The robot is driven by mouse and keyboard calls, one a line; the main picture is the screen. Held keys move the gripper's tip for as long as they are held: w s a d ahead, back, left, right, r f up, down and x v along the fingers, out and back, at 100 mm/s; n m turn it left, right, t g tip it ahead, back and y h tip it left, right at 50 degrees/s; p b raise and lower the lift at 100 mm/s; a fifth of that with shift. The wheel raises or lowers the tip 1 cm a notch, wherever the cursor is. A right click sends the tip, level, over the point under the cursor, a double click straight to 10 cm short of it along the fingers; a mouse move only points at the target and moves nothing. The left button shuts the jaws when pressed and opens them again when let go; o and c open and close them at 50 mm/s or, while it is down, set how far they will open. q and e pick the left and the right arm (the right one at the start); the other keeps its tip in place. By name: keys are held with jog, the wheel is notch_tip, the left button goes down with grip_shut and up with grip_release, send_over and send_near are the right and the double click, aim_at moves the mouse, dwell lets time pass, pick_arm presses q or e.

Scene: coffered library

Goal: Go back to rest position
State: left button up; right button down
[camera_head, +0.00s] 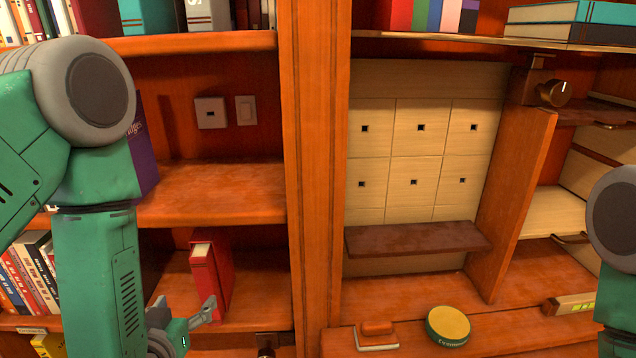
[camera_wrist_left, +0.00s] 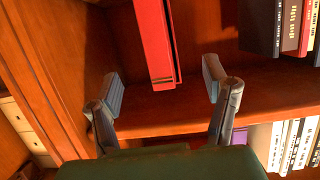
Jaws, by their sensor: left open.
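My left gripper (camera_head: 190,318) is low in the head view, in front of the lower left shelf. In the left wrist view my left gripper (camera_wrist_left: 163,84) has its two fingers wide apart, with nothing held between them. A red book (camera_head: 210,275) stands upright on that lower shelf, close to the gripper. In the left wrist view the red book (camera_wrist_left: 155,45) shows beyond and between the fingers, with no clear contact. Part of my right arm shows at the right edge of the head view; its gripper is out of view.
The left bay has a middle shelf (camera_head: 215,190) and several books (camera_head: 32,272) at lower left. A wooden post (camera_head: 312,150) divides the bays. On the right ledge are a yellow-topped round tin (camera_head: 448,325) and an orange-handled block (camera_head: 377,332). A brown shelf (camera_head: 415,238) crosses the panel.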

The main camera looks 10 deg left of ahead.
pick_arm(q)
jog(key=s+d+f+m+g+h, duration=0.1)
jog(key=s+f+g, duration=0.3)
jog(key=s+f, duration=0.3)
jog(key=s+d+f+m+g+h, duration=0.1)
jog(key=s+f+g, duration=0.35)
jog(key=f, duration=0.45)
jog(key=s+f+m+g, duration=0.1)
jog(key=s+f+g, duration=0.4)
jog(key=s, duration=0.7)
jog(key=shift+s+d+f+h+b, duration=0.15)
jog(key=shift+s+d+h+b, duration=0.2)
jog(key=shift+d+h+b, duration=0.1)
jog(key=shift+w+a+f, duration=0.1)
jog(key=shift+w+a, duration=0.05)
jog(key=shift+a, duration=0.2)
jog(key=shift+d, duration=0.25)
